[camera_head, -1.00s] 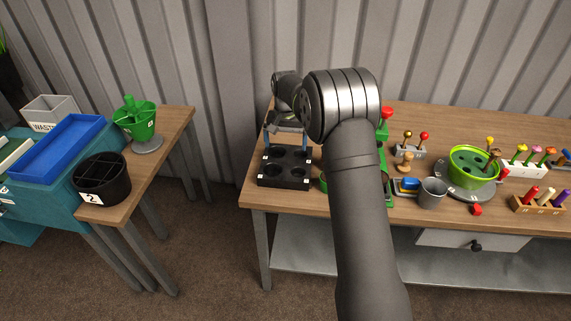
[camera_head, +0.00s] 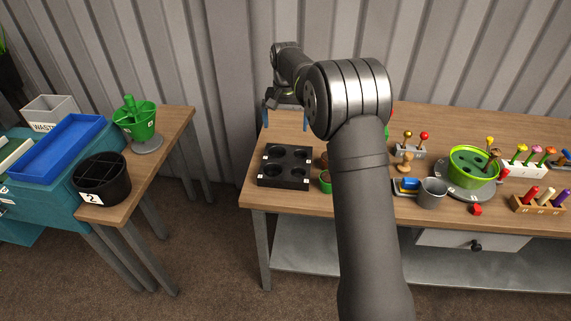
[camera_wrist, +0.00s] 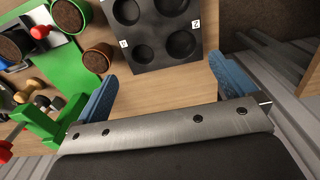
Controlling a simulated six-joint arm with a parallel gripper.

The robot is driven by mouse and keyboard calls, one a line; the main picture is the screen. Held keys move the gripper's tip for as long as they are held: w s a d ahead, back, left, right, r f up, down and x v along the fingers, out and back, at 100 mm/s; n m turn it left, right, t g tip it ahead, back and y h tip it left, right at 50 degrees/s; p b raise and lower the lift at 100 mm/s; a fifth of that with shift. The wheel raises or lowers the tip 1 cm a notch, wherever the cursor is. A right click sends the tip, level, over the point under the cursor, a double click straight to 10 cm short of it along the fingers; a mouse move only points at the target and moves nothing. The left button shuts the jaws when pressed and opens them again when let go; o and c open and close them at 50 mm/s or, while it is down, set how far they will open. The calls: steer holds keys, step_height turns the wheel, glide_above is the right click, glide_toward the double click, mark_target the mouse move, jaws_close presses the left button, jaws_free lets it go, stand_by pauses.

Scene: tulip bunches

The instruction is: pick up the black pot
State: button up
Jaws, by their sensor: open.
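A black round pot (camera_head: 102,185) with dividers inside and a white "2" label stands on the left wooden table in the head view. It is outside the wrist view. My gripper (camera_head: 285,117) is far to its right, raised above the back of the right workbench. In the wrist view my gripper (camera_wrist: 163,77) has its blue fingers spread wide, with nothing between them. Below it lie bare wood and a black tray with round wells (camera_wrist: 148,62); the wells look empty.
The black tray (camera_head: 284,181) sits at the right workbench's left end. Small soil-filled pots (camera_wrist: 97,58) and a green stand (camera_wrist: 70,82) are beside it. A green pot (camera_head: 135,122) and blue tray (camera_head: 62,146) flank the black pot. A gap separates the tables.

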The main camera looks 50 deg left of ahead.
steer(key=shift+r, duration=1.05)
steer(key=c, duration=0.4)
steer(key=shift+w, duration=0.1)
steer(key=w+d+r+n, duration=0.1)
steer(key=w+d+n, duration=0.1)
steer(key=w+d, duration=0.45)
steer(key=w+d+r+n, duration=0.1)
steer(key=w+d, duration=0.3)
steer(key=d, duration=0.6)
steer(key=w+d+n, duration=0.2)
steer(key=w+d, duration=0.3)
steer(key=d, duration=0.4)
steer(key=f, duration=1)
steer(key=shift+d+f, duration=0.35)
steer(key=shift+d, duration=0.05)
steer(key=shift+w+d+f, duration=0.1)
steer(key=shift+w+f, duration=0.1)
steer(key=shift+f, duration=1.4)
steer(key=shift+w+d+f, duration=0.1)
steer(key=shift+w+f, duration=0.05)
steer(key=shift+f, duration=1.45)
